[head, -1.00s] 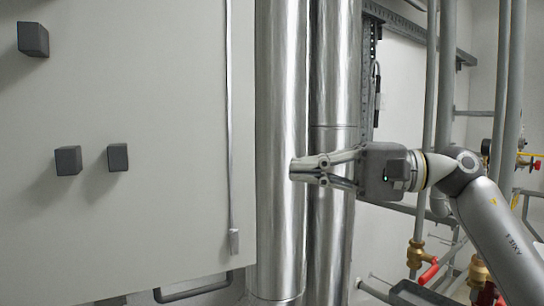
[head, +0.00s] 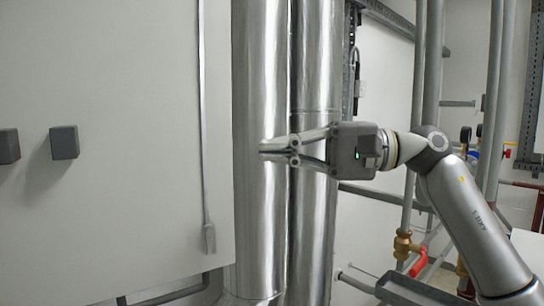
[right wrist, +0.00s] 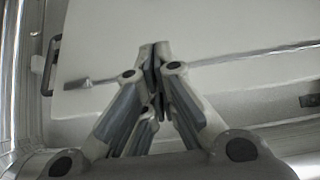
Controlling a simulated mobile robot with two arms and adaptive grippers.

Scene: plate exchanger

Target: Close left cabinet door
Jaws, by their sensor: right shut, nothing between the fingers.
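A large off-white flat panel (head: 130,215), which looks like the cabinet door, fills the left of the head view. A thin vertical rod (head: 203,120) with a flat tab at its lower end runs near its right edge. The door's hinge side is out of view. My right gripper (head: 264,152) is shut and empty, fingers pointing left, just right of the panel's edge in the picture and in front of a shiny pipe. In the right wrist view the shut fingers (right wrist: 152,52) overlap the panel (right wrist: 190,25) and its rod (right wrist: 225,62). Contact cannot be told. My left gripper is not in view.
Dark grey blocks (head: 64,142) stick out from the panel. Two thick shiny vertical pipes (head: 262,60) stand behind my right gripper. Grey pipes and a brass valve (head: 405,245) with a red handle are at the right. A dark bent bar (head: 165,297) shows below the panel.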

